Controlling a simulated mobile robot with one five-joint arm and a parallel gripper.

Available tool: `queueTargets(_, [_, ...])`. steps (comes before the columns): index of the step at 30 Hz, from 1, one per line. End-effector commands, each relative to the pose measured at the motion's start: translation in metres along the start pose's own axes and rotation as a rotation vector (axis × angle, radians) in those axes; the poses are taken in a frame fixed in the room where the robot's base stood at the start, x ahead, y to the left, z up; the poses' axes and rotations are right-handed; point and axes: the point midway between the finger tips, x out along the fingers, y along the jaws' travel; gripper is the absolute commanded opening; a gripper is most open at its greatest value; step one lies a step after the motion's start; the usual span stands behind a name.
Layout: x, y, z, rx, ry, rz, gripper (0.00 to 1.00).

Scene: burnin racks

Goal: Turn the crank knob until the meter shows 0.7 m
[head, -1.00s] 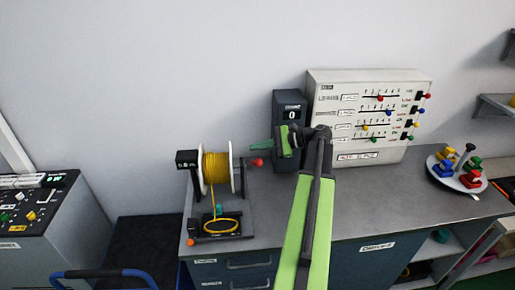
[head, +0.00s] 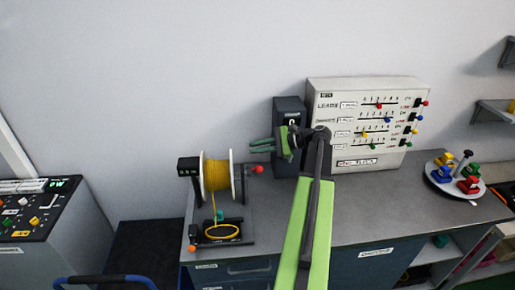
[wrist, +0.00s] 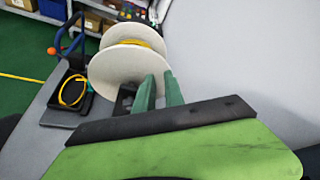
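The red crank knob (head: 257,169) is on the reel's right side. A small black box (head: 188,165), perhaps the meter, is at its left; its marks are too small to read. My gripper (head: 252,146) is open and empty, just above the knob and apart from it. In the wrist view, the green fingers (wrist: 160,88) stand apart before the white flange (wrist: 128,80). The knob is not visible there.
A tall dark box (head: 288,108) stands behind my gripper. A white slider panel (head: 345,160) is at the back right, with a round tray of coloured blocks (head: 440,180) beyond it.

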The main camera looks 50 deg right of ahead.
Motion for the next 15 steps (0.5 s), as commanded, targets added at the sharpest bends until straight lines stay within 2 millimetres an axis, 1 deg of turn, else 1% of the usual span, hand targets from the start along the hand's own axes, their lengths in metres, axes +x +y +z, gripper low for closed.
queueTargets(2, [0.000,0.000,0.000,0.000,0.000,0.000,0.23])
queueTargets(11, [-0.002,0.000,0.000,0.000,0.000,0.000,0.23])
queueTargets(14, [-0.012,-0.002,0.001,0.000,0.001,-0.001,0.23])
queueTargets(15, [-0.020,-0.003,0.001,0.000,0.002,-0.002,0.23])
